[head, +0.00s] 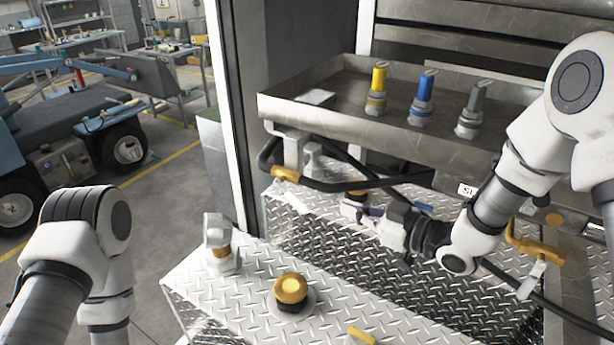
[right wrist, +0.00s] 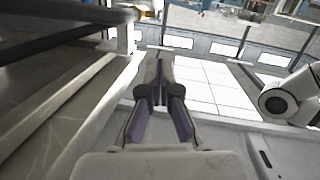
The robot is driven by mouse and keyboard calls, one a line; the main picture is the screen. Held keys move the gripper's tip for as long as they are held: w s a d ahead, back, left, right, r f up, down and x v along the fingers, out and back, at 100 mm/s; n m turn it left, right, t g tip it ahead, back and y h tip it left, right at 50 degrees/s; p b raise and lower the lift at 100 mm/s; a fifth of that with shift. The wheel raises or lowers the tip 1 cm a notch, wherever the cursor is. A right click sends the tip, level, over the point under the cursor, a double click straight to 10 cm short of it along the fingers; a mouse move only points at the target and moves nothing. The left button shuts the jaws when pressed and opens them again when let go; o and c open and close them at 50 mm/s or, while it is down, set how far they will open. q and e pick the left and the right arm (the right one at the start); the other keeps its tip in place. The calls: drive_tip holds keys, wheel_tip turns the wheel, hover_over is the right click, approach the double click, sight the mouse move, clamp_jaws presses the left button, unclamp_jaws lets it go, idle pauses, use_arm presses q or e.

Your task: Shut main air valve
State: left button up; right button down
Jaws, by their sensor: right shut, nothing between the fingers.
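No label marks the main air valve, so I cannot tell which fitting it is. In the head view a yellow handle (head: 286,174) sits below a pale fitting at the tray's left corner, by a black hose. A second yellow handle (head: 533,247) is at the right, above a pale fitting. A third yellow piece (head: 361,336) shows at the bottom edge. My right gripper (head: 352,208) points left, shut and empty, above the diamond plate between the first two handles. Its closed fingers also show in the right wrist view (right wrist: 158,70). My left gripper is out of view.
A metal tray (head: 330,122) holds yellow, blue and grey nozzles (head: 425,98). A yellow-topped button (head: 291,288) and a pale fitting (head: 222,246) stand on the diamond-plate top (head: 235,300). Black hoses cross near my right arm. A blue cart (head: 75,120) stands beyond at left.

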drive_tip(key=p, duration=0.3)
approach(294, 198)
wheel_tip(294, 198, up, 3)
drive_tip(key=w+a, duration=0.2)
drive_tip(key=a, duration=0.1)
drive_tip(key=w+f+p, duration=0.1)
drive_tip(key=w+a+f, duration=0.1)
drive_tip(key=f, duration=0.1)
drive_tip(key=shift+a+f+p, duration=0.15)
drive_tip(key=shift+p, duration=0.25)
drive_tip(key=shift+w+f, duration=0.25)
drive_tip(key=shift+f, duration=0.15)
drive_tip(key=shift+s, duration=0.1)
drive_tip(key=shift+a, duration=0.1)
